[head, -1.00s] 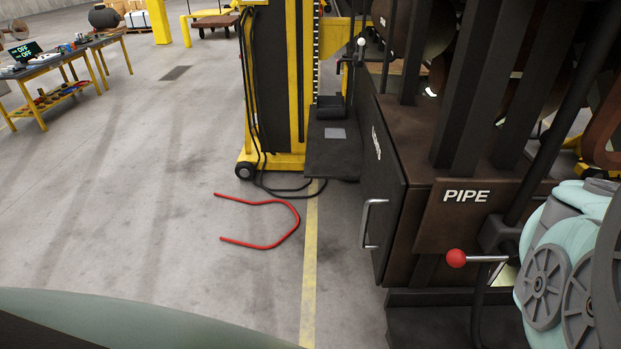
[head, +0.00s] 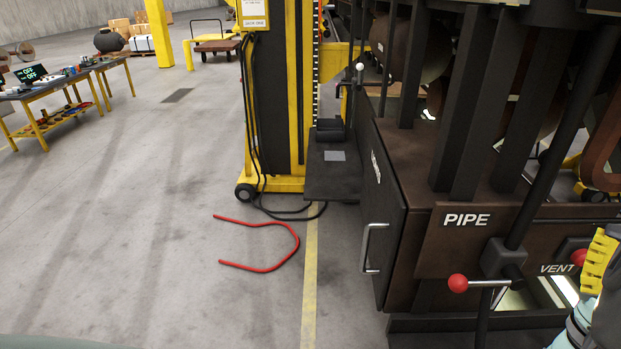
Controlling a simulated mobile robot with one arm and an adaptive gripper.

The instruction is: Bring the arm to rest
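A small part of my arm shows at the lower right edge of the head view. A yellow ribbed piece (head: 600,262), which looks like part of my gripper, stands there in front of the railcar end, just right of the VENT lettering. Most of the gripper is cut off by the frame edge, so its fingers and anything between them cannot be made out. A pale green arm part lies below it.
The dark railcar end has a PIPE plate (head: 466,220) and a red-knobbed lever (head: 458,283). A yellow lifting jack (head: 277,100) stands beside it. A bent red bar (head: 285,257) lies on the floor.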

